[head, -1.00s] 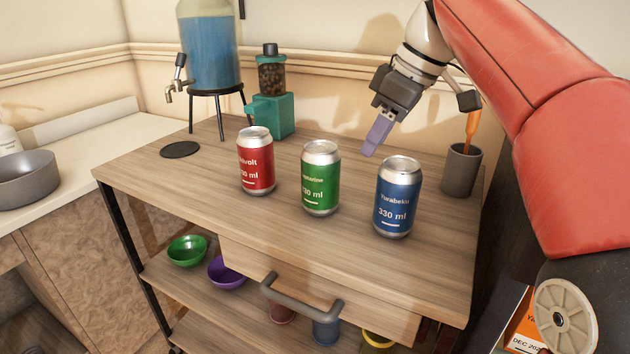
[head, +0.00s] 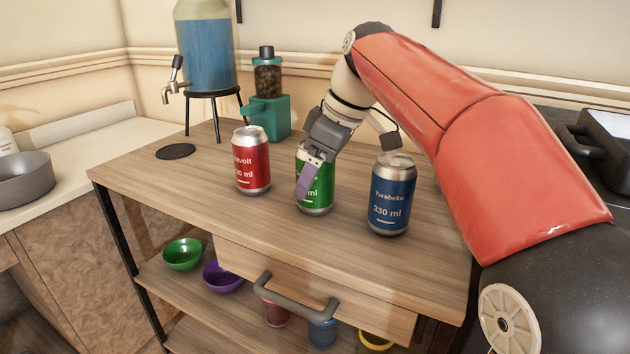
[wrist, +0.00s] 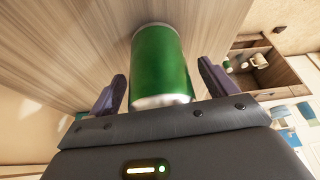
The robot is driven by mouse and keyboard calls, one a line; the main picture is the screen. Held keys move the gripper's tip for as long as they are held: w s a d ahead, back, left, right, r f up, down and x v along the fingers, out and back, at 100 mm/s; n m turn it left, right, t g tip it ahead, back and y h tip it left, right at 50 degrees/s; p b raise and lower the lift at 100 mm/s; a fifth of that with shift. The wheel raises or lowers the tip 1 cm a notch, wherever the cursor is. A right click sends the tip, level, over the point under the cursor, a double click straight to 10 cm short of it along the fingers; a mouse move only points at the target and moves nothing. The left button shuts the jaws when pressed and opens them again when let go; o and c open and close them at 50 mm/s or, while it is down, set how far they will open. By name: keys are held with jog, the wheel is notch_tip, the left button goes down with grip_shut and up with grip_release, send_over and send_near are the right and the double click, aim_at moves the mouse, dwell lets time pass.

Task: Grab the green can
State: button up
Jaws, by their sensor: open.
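The green can (head: 319,194) stands upright on the wooden cart top (head: 270,227), between a red can (head: 251,161) on the left and a blue can (head: 391,197) on the right. My gripper (head: 306,180) is at the green can, covering part of its front and top in the head view. In the wrist view the green can (wrist: 161,62) lies between the two purple fingers of my gripper (wrist: 160,88), with a gap on each side. The gripper is open and holds nothing.
A teal grinder (head: 267,115) and a blue water dispenser (head: 205,55) stand behind the cans. A flat black disc (head: 176,151) lies at the left. A drawer handle (head: 297,297) sticks out in front. The front left of the top is clear.

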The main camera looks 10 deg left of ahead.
jog(key=shift+c, duration=0.4)
jog(key=c, duration=1.2)
